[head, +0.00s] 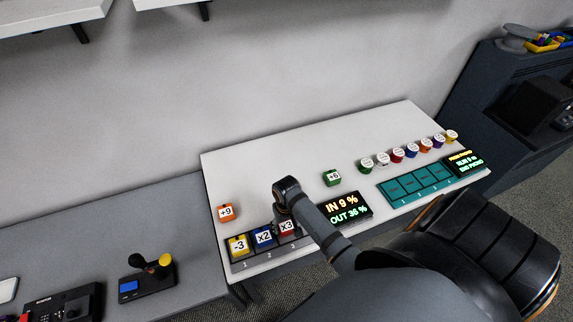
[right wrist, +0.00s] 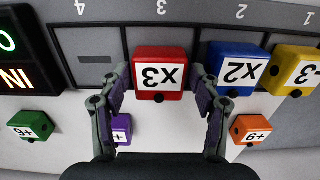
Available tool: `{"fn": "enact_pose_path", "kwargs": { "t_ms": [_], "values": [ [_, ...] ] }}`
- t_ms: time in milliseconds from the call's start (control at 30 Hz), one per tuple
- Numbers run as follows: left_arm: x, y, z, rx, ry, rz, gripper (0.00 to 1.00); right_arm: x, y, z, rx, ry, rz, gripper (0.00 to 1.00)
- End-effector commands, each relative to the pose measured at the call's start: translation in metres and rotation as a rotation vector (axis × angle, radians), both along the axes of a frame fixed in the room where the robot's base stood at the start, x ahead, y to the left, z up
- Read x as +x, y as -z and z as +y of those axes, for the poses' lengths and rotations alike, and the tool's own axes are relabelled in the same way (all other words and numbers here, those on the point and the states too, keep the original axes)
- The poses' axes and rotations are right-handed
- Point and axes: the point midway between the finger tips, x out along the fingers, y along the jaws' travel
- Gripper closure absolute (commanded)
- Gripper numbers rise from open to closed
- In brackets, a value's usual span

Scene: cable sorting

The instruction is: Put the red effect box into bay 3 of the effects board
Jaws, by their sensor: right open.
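The red effect box (head: 287,228), marked x3, stands upright at bay 3 of the effects board (head: 264,258), beside the blue x2 box (head: 263,237). In the right wrist view the red box (right wrist: 161,70) lines up with the number 3. My right gripper (head: 286,212) is over it from above. In the right wrist view the open fingers of my right gripper (right wrist: 162,88) stand on either side of the red box, with small gaps visible. The bottom of the red box is hidden. My left gripper is not in view.
The yellow -3 box (head: 238,246) fills bay 1 and the blue box bay 2. Bay 4 (right wrist: 97,60) is empty. An orange +9 box (head: 227,212), a green box (head: 332,177) and a purple box (right wrist: 121,127) stand behind the board. A lit display (head: 343,207) is beside it.

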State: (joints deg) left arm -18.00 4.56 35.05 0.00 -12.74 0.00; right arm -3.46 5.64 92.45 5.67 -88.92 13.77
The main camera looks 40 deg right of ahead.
Motion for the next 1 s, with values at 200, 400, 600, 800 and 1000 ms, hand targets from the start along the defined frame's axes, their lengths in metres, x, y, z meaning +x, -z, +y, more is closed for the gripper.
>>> {"fn": "enact_pose_path", "kwargs": {
  "t_ms": [200,400,600,800,1000],
  "values": [
    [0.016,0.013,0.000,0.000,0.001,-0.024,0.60,0.001,-0.047,-0.001,-0.002,-0.001,-0.007,0.36],
    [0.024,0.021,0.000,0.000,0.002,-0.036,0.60,0.000,-0.090,0.000,-0.001,0.000,-0.005,0.36],
    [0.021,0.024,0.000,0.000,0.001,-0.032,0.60,0.000,-0.109,0.000,0.000,-0.001,0.000,0.36],
    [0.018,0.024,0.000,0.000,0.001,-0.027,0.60,-0.001,-0.111,0.000,0.000,0.000,0.000,0.36],
    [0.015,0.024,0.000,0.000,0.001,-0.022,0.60,0.000,-0.111,0.000,0.000,0.000,0.000,0.36]
  ]
}}
